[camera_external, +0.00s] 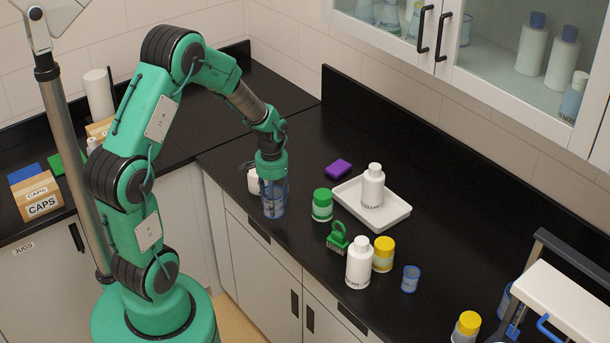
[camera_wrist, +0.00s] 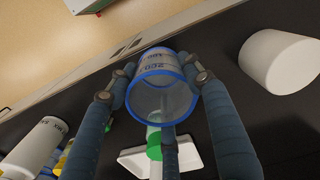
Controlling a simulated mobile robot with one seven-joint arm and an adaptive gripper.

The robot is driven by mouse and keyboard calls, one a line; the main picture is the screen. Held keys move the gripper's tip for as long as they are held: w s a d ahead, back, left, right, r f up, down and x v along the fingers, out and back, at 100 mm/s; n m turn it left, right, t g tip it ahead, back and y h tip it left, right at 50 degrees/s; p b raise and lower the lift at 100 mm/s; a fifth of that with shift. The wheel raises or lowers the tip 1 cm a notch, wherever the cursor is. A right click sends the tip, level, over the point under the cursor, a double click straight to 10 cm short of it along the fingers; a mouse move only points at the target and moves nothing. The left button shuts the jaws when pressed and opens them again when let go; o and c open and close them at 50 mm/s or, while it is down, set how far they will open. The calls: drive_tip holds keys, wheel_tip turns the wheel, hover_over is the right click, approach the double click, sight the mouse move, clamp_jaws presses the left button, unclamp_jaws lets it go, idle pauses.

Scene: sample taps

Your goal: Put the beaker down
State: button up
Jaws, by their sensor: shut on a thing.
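My gripper (camera_external: 272,190) points down over the black counter near its front edge, left of the green-capped jar.
Close by are a white container (camera_external: 253,180), a green-capped jar (camera_external: 322,206) and a purple sponge (camera_external: 338,168). A white tray (camera_external: 402,210) holds a white bottle (camera_external: 373,185).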

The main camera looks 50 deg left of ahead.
drive_tip(key=shift+w, duration=0.1)
drive_tip(key=shift+w+a+r+p, duration=0.3)
drive_tip(key=shift+w+a+p, duration=0.1)
drive_tip(key=shift+w, duration=0.25)
drive_tip(key=w+a+r+p, duration=0.1)
drive_tip(key=w+a+p, duration=0.3)
drive_tip(key=w, duration=0.4)
drive_tip(key=shift+w+a+r, duration=0.3)
drive_tip(key=shift+a, duration=0.4)
drive_tip(key=w+a+p, duration=0.1)
drive_tip(key=w+a, duration=0.1)
drive_tip(key=w+a+p, duration=0.2)
drive_tip(key=w, duration=0.1)
drive_tip(key=w+a+f+p, duration=0.1)
drive_tip(key=w+a, duration=0.1)
drive_tip(key=w, duration=0.1)
drive_tip(key=shift+w+a+f, duration=0.1)
drive_tip(key=shift+w+a, duration=0.1)
drive_tip(key=shift+w, duration=0.05)
drive_tip(key=shift+c, duration=0.2)
drive_tip(key=shift+w+a+f+p, duration=0.2)
drive_tip(key=shift+w+a+p, duration=0.1)
drive_tip(key=shift+w+a, duration=0.15)
drive_tip(key=shift+w+a+f+p, duration=0.2)
drive_tip(key=shift+w+a+p, duration=0.15)
drive_tip(key=shift+w, duration=0.15)
drive_tip(key=shift+o, duration=0.2)
drive_tip(key=shift+w, duration=0.1)
